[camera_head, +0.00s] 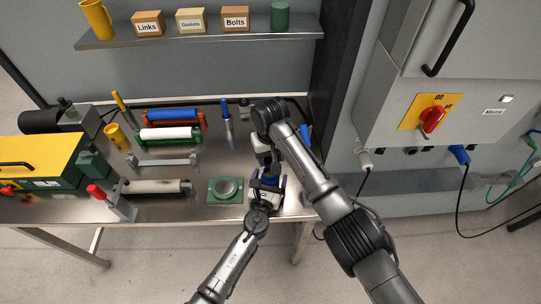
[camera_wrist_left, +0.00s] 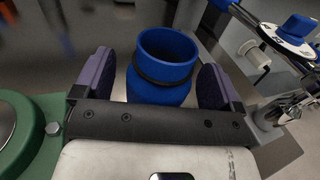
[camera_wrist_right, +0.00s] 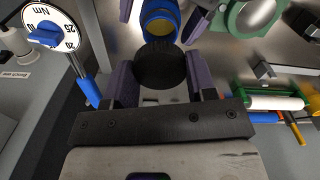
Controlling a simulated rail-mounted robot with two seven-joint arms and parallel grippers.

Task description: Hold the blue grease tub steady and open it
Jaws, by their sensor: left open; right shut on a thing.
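The blue grease tub (camera_wrist_left: 165,70) stands upright with its mouth uncovered, between the spread fingers of my left gripper (camera_wrist_left: 158,85). Yellow shows inside the tub in the right wrist view (camera_wrist_right: 150,22). My left gripper is open, with a finger on each side of the tub. My right gripper (camera_wrist_right: 160,78) is shut on the round black lid (camera_wrist_right: 158,66), which is apart from the tub and nearer the right wrist camera. In the head view my right gripper (camera_head: 266,152) is just beyond the tub (camera_head: 270,180), partly hidden by my arms.
A green fixture with a round metal disc (camera_head: 226,189) lies left of the tub. A dial tool marked Nm (camera_wrist_right: 48,32) stands close by. Rollers (camera_head: 168,134) and a yellow machine (camera_head: 40,160) fill the left of the steel bench. A grey electrical cabinet (camera_head: 420,105) is at right.

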